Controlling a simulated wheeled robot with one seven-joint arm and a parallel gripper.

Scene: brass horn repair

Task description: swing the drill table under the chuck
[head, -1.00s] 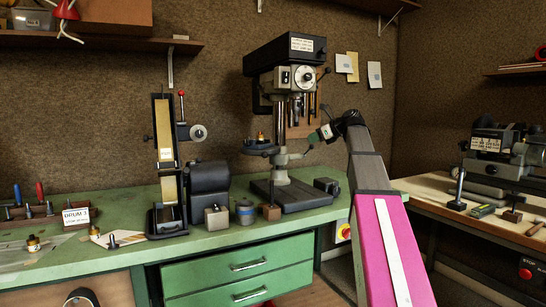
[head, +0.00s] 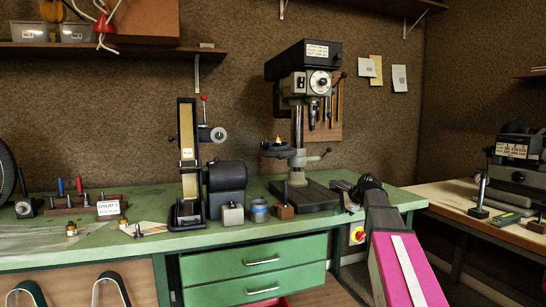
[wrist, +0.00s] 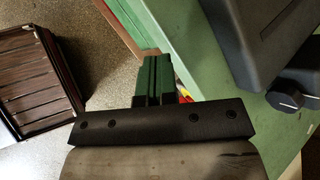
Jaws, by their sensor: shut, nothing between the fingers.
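The drill press (head: 305,60) stands at the back of the green bench. Its small round drill table (head: 276,149) sits out to the left of the column (head: 298,128), with a small brass-coloured piece (head: 277,139) on it. The chuck (head: 313,104) hangs in front and to the right of the column, so the table is not under it. A clamp lever (head: 318,157) sticks out to the right of the table bracket. My gripper (head: 340,186) is low beside the drill base, below and right of the table. In the wrist view its green fingers (wrist: 153,70) are shut and empty.
The dark drill base (head: 308,195) rests on the bench (head: 240,221). A belt sander (head: 188,165), a wooden block with a pin (head: 285,210) and a blue tin (head: 259,211) stand to its left. In the wrist view a slatted crate (wrist: 30,80) is on the floor.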

